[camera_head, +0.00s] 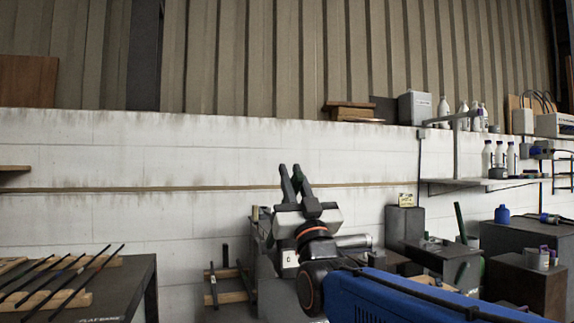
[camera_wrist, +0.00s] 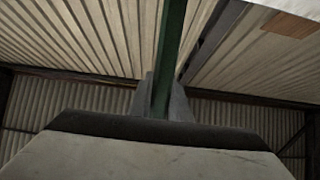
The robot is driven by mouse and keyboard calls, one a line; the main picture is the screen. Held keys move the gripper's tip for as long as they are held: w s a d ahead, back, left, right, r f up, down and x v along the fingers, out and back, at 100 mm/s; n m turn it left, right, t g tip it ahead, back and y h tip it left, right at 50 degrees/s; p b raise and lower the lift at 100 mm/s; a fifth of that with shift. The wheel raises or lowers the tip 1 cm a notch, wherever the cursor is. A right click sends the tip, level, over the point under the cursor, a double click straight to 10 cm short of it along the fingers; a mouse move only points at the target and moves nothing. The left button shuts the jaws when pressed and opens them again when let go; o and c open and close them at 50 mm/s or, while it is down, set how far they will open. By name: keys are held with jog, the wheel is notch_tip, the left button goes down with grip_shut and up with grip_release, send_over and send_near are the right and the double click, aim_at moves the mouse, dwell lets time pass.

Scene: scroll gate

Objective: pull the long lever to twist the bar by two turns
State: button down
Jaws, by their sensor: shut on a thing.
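My gripper (camera_head: 291,175) is raised in the middle of the head view, its fingers pointing up in front of the white wall. A thin green bar (camera_head: 297,184) shows between the fingers. In the wrist view my gripper (camera_wrist: 166,90) is shut on this green bar (camera_wrist: 172,40), which runs from between the fingers to the top edge. Another green upright piece (camera_head: 461,222) stands at the right by a dark grey machine block (camera_head: 447,256). I cannot tell which part is the long lever, and no twist is discernible.
A table (camera_head: 105,296) with several dark flat bars on wooden strips stands at the left. More bars lean on wood (camera_head: 230,297) near the wall. Space around the raised fingers looks clear.

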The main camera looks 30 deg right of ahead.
jog(key=shift+s+a+f+t, duration=0.15)
jog(key=shift+s+f+t, duration=0.1)
jog(key=shift+s+f, duration=0.25)
jog(key=shift+s+a+f+t, duration=0.15)
jog(key=shift+s+f+t, duration=0.1)
jog(key=shift+s+f, duration=0.25)
jog(key=shift+w, duration=0.1)
jog(key=c, duration=1.6)
grip_release()
jog(key=shift+c, duration=0.2)
jog(key=shift+f, duration=0.1)
